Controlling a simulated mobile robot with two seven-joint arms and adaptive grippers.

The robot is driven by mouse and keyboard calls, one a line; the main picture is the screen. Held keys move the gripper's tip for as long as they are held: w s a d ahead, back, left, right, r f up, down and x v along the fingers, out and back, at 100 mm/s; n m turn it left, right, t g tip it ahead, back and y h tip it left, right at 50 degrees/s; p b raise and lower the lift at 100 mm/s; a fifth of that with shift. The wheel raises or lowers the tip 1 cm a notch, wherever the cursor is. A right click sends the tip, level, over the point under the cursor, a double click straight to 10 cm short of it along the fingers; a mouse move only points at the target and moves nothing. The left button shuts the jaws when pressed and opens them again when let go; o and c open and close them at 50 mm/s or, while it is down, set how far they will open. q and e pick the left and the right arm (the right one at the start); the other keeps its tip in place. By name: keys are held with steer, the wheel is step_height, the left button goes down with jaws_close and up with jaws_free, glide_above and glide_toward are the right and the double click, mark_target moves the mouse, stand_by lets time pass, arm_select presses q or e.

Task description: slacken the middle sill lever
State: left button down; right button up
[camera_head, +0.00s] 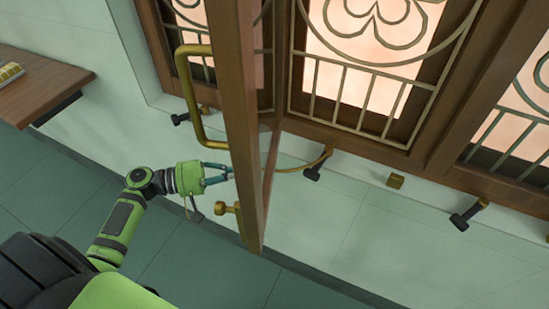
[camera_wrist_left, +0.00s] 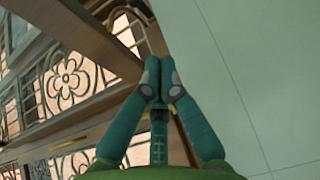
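The middle sill lever (camera_head: 314,172), with a dark handle, sits on the sill below the middle window. A curved brass stay (camera_head: 300,168) runs from it toward the open wooden window leaf (camera_head: 238,120). My left gripper (camera_head: 230,172) is left of this leaf and its fingertips reach the leaf's edge in the picture. The leaf stands between the gripper and the lever in the head view. In the wrist view the teal fingertips (camera_wrist_left: 158,82) are together with nothing visible between them. I cannot tell whether they touch the leaf. My right gripper is out of view.
Other dark levers stand at the left (camera_head: 180,117) and right (camera_head: 466,217). A brass block (camera_head: 395,181) is on the sill. The leaf carries a brass pull handle (camera_head: 188,95) and a brass knob (camera_head: 228,208). A wooden shelf (camera_head: 45,85) is far left. Floor is clear below.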

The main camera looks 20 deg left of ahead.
arm_select(q)
steer(key=shift+a+r+h, duration=0.3)
steer(key=shift+a+r, duration=0.05)
steer(key=shift+r, duration=0.35)
steer(key=shift+d, duration=0.1)
steer(key=p, duration=0.5)
glide_toward(318, 164)
steer(key=x, duration=0.3)
steer(key=shift+w+f, duration=0.2)
steer(key=shift+f, duration=0.35)
